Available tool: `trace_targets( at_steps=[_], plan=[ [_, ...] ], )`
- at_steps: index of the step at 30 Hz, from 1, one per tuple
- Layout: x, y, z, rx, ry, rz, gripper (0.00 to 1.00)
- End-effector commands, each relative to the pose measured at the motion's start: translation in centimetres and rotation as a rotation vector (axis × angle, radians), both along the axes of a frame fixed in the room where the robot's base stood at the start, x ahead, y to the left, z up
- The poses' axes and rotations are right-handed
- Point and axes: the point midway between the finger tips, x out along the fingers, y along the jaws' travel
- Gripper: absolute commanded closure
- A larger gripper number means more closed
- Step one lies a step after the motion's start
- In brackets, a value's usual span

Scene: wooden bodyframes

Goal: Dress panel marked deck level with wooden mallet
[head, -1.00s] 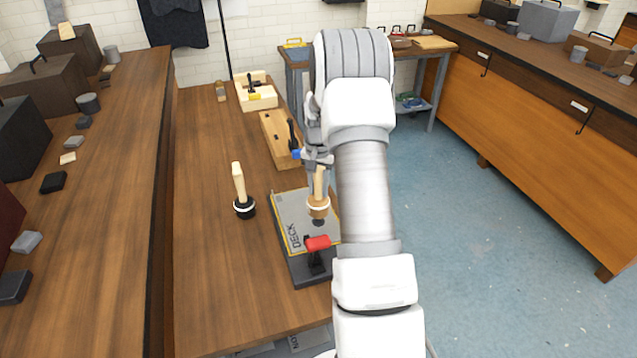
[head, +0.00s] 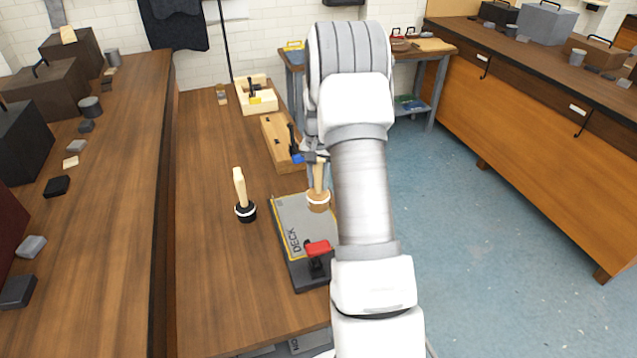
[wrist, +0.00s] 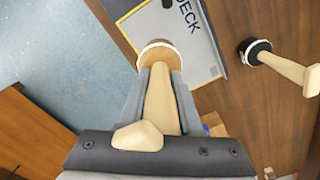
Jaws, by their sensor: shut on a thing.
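The panel marked DECK (head: 291,218) is a grey sheet with a yellow border on a dark base at the bench's right side. It also shows in the wrist view (wrist: 199,52). A red-handled clamp (head: 317,249) stands at its near edge. My gripper (head: 317,160) is shut on the handle of the wooden mallet (head: 318,200), which has a light brown head with a white band. The mallet is upright, head down, over the panel's right part; I cannot tell whether it touches. In the wrist view the mallet's handle (wrist: 160,103) lies between the fingers.
A black-headed mallet (head: 244,208) stands head down on the bench left of the panel. Behind are a wooden block (head: 281,150) with a blue-and-black tool and a pale tray (head: 256,98). The bench's left and near parts are clear.

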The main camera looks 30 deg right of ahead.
Motion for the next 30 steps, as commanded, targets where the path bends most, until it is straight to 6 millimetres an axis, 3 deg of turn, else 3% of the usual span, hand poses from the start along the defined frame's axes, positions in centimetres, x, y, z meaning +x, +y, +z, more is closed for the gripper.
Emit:
trace_targets(
  at_steps=[10, 21, 25, 30],
  plan=[
    [-0.5, 0.2, 0.1, -0.001, -0.002, 0.000, 1.00],
    [-6.6, 3.2, 1.6, -0.001, -0.002, 0.000, 1.00],
    [-7.9, 3.8, 1.9, -0.001, -0.002, 0.000, 1.00],
    [-8.1, 3.9, 1.9, -0.001, -0.002, 0.000, 1.00]
  ],
)
